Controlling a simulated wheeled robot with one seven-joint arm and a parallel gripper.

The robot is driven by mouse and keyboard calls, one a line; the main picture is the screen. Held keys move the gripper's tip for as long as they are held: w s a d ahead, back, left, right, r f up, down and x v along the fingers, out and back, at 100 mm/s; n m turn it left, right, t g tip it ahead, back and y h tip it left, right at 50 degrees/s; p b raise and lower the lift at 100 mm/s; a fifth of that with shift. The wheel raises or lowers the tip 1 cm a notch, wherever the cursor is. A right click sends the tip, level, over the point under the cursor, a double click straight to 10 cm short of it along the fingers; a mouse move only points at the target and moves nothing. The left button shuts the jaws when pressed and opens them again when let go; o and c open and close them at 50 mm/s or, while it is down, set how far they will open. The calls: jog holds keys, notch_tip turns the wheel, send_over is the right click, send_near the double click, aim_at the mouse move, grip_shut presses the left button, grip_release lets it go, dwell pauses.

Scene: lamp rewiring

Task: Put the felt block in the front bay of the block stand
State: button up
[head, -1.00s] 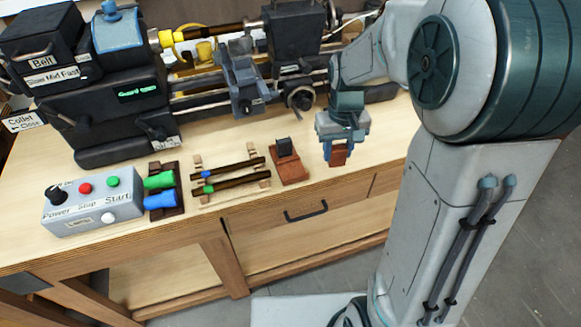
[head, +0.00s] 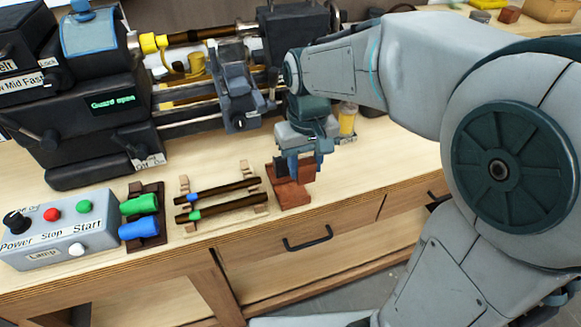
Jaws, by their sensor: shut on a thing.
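The block stand (head: 293,197) is a small reddish-brown stand on the bench, right of the two dark rods. My gripper (head: 305,167) is directly over its back and middle part, pointing down. It is shut on a reddish-brown block, which I take to be the felt block (head: 306,171). The fingers cover much of this block and part of the stand. I cannot tell whether the block touches the stand. The dark block at the back of the stand is mostly hidden behind the fingers.
A rack (head: 222,200) with two dark rods lies just left of the stand. A holder (head: 143,228) with green and blue handles and a control box (head: 62,238) are farther left. The lathe (head: 105,130) stands behind. A small jar (head: 347,120) is behind right. The bench right of the stand is clear.

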jog(key=a, duration=0.1)
jog(key=w+f, duration=0.1)
jog(key=a+f, duration=0.1)
jog(key=shift+w+a, duration=0.25)
jog(key=shift+a, duration=0.1)
jog(key=shift+f, duration=1.95)
jog(key=shift+f, duration=0.1)
jog(key=o, duration=1)
notch_tip(320, 180, up, 12)
jog(key=s+d+f+m+t, duration=0.1)
jog(key=s+d+f, duration=0.1)
jog(key=s+d, duration=0.4)
jog(key=s+d+f+m+t, duration=0.1)
jog(key=s+d+f+m, duration=0.1)
jog(key=s+d, duration=0.3)
jog(key=shift+s+d+f+t+p, duration=0.3)
jog(key=shift+s+d+f+p, duration=0.15)
jog(key=shift+f, duration=0.35)
